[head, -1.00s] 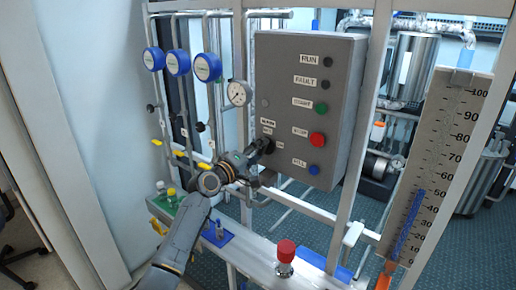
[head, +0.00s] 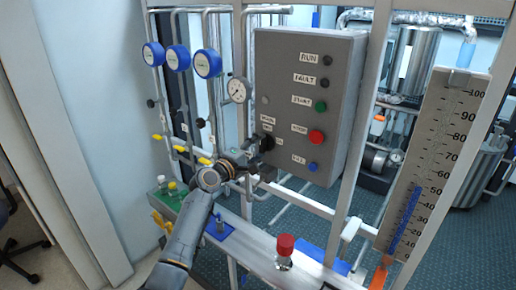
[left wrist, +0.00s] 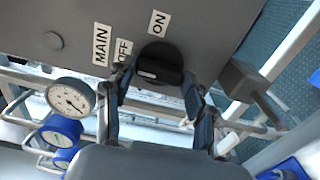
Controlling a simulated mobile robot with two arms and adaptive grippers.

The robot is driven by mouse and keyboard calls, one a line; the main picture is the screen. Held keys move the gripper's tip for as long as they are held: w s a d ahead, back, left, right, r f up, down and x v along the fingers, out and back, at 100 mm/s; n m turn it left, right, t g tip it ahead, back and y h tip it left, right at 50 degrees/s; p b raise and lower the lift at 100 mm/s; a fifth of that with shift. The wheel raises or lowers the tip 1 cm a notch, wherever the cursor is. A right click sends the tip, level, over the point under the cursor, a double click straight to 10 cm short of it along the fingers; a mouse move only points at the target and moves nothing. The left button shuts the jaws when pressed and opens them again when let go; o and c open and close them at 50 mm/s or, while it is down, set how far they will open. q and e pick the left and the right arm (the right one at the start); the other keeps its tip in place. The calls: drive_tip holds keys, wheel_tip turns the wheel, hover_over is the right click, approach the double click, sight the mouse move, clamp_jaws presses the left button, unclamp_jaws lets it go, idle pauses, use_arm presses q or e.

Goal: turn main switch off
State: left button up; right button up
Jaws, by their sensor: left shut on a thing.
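The main switch is a black rotary knob (head: 267,142) on the left side of the grey control box, and it also shows in the left wrist view (left wrist: 158,66). In the wrist view the label ON stands above the knob, and OFF and MAIN stand to its left. The knob's grip bar lies nearly level in that picture, its left end with a white mark on the OFF side. My left gripper (head: 257,151) is at the knob, its two fingers (left wrist: 157,98) on either side of the grip bar, shut on it. My right gripper is not in view.
The control box (head: 310,100) carries a red button (head: 316,137), a green one (head: 321,107) and a blue one (head: 313,167). A pressure gauge (head: 238,90) and blue dials (head: 207,64) are close to its left. A red-capped valve (head: 285,245) stands on the rail below.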

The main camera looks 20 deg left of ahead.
use_arm(q)
drive_tip(key=o, duration=1.2)
drive_tip(key=shift+c, duration=0.2)
drive_tip(key=v, duration=1.2)
